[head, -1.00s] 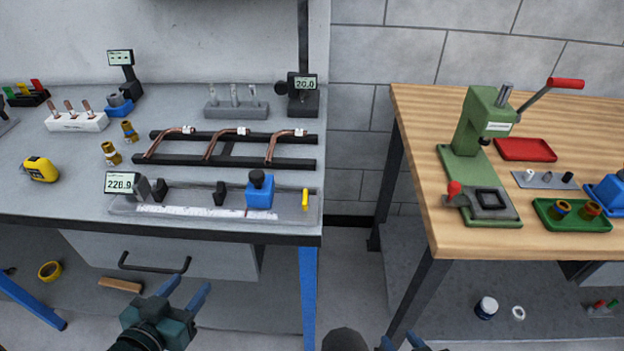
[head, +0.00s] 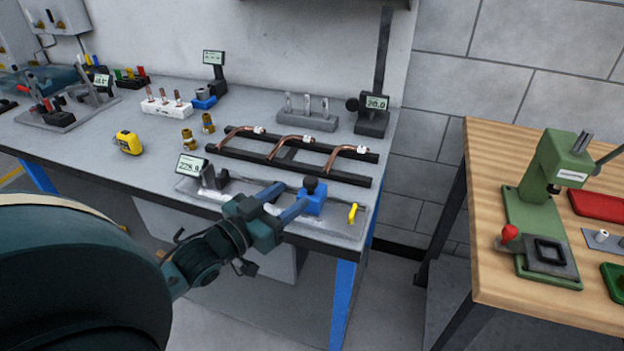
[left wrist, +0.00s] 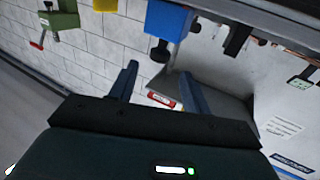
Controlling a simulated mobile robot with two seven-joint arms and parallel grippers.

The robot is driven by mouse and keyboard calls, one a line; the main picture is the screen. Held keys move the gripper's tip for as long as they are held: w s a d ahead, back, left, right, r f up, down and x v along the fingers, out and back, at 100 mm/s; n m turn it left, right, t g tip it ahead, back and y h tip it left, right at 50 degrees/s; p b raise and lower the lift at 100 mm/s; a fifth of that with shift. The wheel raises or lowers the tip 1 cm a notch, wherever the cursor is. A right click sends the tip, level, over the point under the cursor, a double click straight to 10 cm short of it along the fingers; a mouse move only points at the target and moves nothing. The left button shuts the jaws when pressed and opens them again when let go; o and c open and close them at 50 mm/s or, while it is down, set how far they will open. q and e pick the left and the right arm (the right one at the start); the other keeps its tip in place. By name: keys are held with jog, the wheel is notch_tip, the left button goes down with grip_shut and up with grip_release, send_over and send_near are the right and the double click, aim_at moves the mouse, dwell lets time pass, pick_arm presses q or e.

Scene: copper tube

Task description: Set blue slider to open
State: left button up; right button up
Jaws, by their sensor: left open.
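The blue slider (head: 312,199), a block with a black knob on top, sits toward the right end of the grey measuring rail (head: 331,228) at the bench's front. A yellow stop (head: 352,213) stands to its right. A small display (head: 192,165) at the rail's left end reads about 228.9. My left gripper (head: 294,197) is open, its fingers pointing at the slider from the left; contact cannot be told. In the left wrist view the slider (left wrist: 168,20) and its black knob (left wrist: 160,52) lie just beyond the open fingers (left wrist: 158,72), which hold nothing.
A black rack with bent copper tubes (head: 292,139) lies behind the rail. Brass fittings (head: 188,140) and a yellow tape measure (head: 128,142) are to the left. A wooden table (head: 485,240) with a green press (head: 550,190) stands right, across a gap.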

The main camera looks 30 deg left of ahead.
aim_at(306, 185)
pick_arm(q)
jog(key=w, duration=0.4)
jog(key=w+d, duration=0.1)
jog(key=w, duration=0.2)
jog(key=shift+d, duration=0.1)
grip_shut()
dwell(0.4)
jog(key=shift+p, duration=0.3)
